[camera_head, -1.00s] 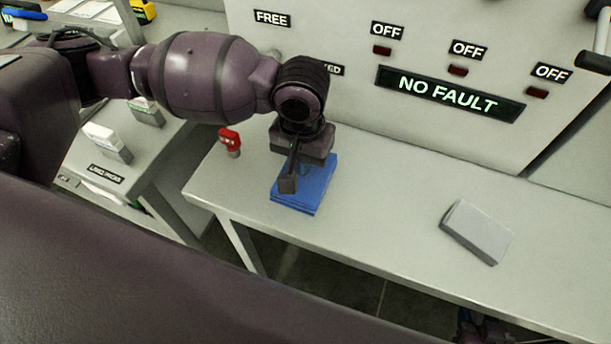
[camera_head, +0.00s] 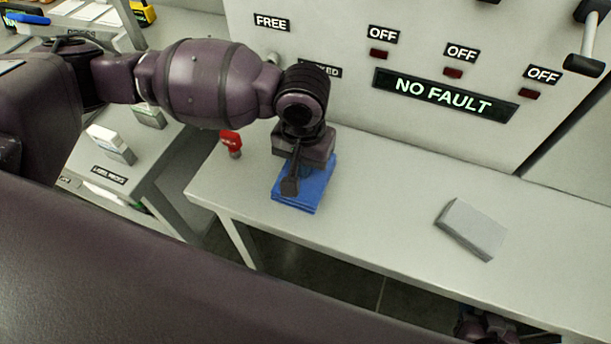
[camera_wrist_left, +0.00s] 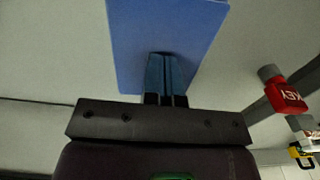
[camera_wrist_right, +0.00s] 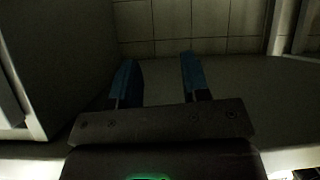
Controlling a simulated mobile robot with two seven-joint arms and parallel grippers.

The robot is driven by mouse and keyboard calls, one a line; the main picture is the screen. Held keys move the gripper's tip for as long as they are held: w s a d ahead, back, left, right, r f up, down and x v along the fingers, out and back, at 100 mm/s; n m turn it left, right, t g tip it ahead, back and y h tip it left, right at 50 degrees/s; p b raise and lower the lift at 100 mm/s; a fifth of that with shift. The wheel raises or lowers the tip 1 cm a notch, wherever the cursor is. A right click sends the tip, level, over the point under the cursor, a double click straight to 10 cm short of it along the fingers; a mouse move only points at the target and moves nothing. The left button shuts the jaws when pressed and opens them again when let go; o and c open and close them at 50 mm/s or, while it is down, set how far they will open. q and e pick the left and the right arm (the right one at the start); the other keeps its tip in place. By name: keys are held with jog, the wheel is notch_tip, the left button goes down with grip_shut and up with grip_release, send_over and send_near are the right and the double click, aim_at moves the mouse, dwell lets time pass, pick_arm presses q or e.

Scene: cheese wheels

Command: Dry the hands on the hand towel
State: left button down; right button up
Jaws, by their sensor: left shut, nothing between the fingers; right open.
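The hand towel (camera_head: 304,197) is a blue folded cloth lying flat on the light grey bench, near its left end. My left gripper (camera_head: 291,187) is over the towel, pointing down at it. In the left wrist view the towel (camera_wrist_left: 135,45) fills the upper middle, and the left fingertips (camera_wrist_left: 164,62) are closed together with nothing between them, in front of the towel. Whether they touch the cloth I cannot tell.
A red key tag (camera_head: 231,141) stands on the bench left of the towel. A grey block (camera_head: 472,229) lies to the right. A panel reading NO FAULT (camera_head: 444,95) rises behind. The bench between towel and block is clear.

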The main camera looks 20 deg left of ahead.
pick_arm(q)
jog(key=shift+w+a+p, duration=0.3)
jog(key=shift+w+a, duration=0.15)
pick_arm(e)
jog(key=shift+s+r, duration=0.1)
jog(key=shift+r, duration=0.15)
